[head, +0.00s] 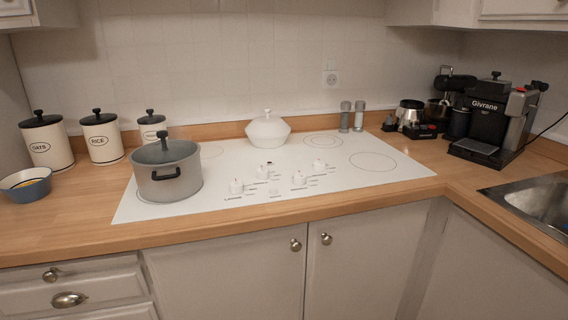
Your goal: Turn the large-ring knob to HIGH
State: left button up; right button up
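A white cooktop (345,185) is set into the wooden counter. Several white knobs stand in its middle: a front-left knob (236,186), a back-left knob (264,171), a front-right knob (299,178) and a back-right knob (319,166). Small dark print lies beside each knob. The print below the front-left knob seems to read "LARGE", but it is too small to be sure. I cannot read the knobs' settings. Neither of my grippers is in view.
A grey lidded pot (168,172) stands on the cooktop's left, near the front-left knob. A white lidded pot (268,131) stands at the back. Canisters (102,139) and a blue bowl (26,184) are left; a coffee machine (488,122) and sink (537,200) are right. The cooktop's right side is clear.

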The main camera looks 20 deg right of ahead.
aim_at(236, 186)
jog(key=k, duration=0.65)
jog(key=u, duration=0.55)
jog(key=i, duration=1.2)
jog(key=z, duration=0.6)
